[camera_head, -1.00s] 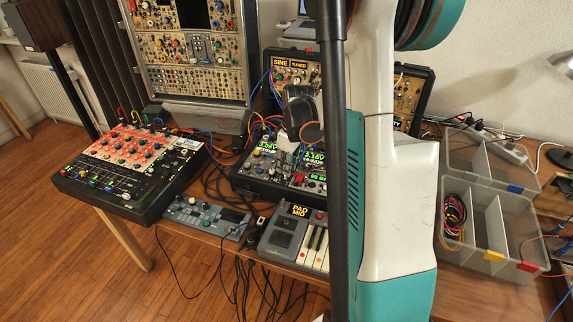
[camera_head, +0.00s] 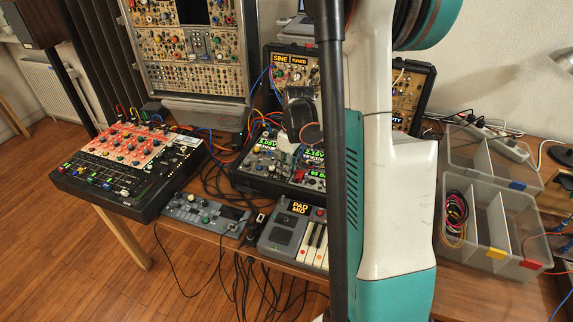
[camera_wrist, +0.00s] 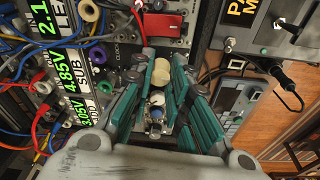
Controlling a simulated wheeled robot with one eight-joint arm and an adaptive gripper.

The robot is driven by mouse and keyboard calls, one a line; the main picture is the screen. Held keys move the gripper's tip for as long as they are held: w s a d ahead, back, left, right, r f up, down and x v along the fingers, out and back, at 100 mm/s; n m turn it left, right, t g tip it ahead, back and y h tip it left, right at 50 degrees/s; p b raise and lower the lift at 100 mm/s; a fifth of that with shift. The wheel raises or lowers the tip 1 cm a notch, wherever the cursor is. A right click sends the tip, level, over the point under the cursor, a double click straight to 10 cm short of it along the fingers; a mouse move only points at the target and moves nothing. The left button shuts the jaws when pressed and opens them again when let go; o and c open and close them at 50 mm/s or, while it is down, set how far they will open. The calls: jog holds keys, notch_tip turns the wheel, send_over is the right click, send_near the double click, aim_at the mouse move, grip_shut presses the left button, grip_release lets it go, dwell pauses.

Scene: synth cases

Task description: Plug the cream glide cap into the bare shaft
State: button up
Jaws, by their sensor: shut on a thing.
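In the wrist view, my gripper (camera_wrist: 160,80) has its teal fingers closed in from both sides on a cream, rounded cap (camera_wrist: 161,72). The cap sits between the fingertips, low over the synth panel. Around it the panel shows a white, rounded part (camera_wrist: 157,98) and a small blue part (camera_wrist: 155,115) between the fingers. I cannot make out the bare shaft; the cap and fingers may hide it. I cannot tell whether the cap touches the panel. In the head view, the black pole and my arm hide most of the gripper.
Green-display modules (camera_wrist: 68,55) with plugged cables lie left of the fingers. The keypad unit (camera_head: 292,235), mixer (camera_head: 130,168) and clear divided box (camera_head: 490,235) share the table.

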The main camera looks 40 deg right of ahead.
jog(key=shift+f+b, duration=0.3)
jog(key=shift+f, duration=0.15)
jog(key=o, duration=0.8)
jog(key=shift+o, duration=0.2)
jog(key=shift+r, duration=0.15)
notch_tip(320, 180, up, 12)
jog(key=s, duration=0.1)
jog(key=shift+s+d, duration=0.2)
jog(key=shift+s, duration=0.2)
